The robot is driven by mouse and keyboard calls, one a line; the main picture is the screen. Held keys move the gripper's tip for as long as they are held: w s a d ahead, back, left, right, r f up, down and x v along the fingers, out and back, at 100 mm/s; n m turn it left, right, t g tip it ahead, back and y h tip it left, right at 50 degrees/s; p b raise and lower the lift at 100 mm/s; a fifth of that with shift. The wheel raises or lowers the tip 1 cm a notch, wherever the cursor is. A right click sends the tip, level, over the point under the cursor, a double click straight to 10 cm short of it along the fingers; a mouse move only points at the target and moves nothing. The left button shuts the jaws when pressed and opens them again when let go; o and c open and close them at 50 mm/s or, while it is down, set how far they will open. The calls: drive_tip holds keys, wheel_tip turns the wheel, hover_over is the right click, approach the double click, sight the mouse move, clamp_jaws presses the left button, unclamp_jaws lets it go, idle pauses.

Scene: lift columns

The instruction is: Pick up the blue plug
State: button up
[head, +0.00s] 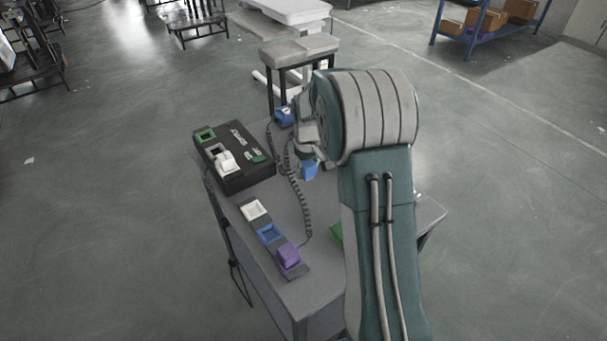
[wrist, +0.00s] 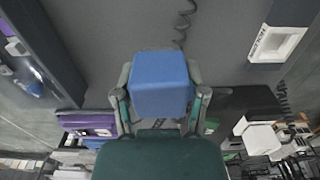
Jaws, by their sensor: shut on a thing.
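The blue plug (wrist: 160,82) is a block held between the two fingers of my gripper (wrist: 160,95) in the wrist view. In the head view the blue plug (head: 309,170) shows just below my gripper (head: 307,152), above the grey table. My arm hides part of the gripper there. My gripper is shut on the plug. A coiled dark cord (head: 298,190) runs near the plug. A second blue object (head: 284,116) lies farther back on the table.
A socket strip on the table has a white socket (head: 253,210), a blue socket (head: 269,234) and a purple plug (head: 288,257). A black box (head: 245,175) carries a green socket (head: 205,135) and a white plug (head: 226,162). A green object (head: 336,234) is partly hidden by my arm.

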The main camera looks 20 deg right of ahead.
drive_tip(key=s+r, duration=0.6)
drive_tip(key=s, duration=0.5)
drive_tip(key=shift+a+r, duration=0.35)
drive_tip(key=shift+a, duration=0.05)
drive_tip(key=shift+s+f, duration=0.1)
drive_tip(key=shift+s, duration=0.05)
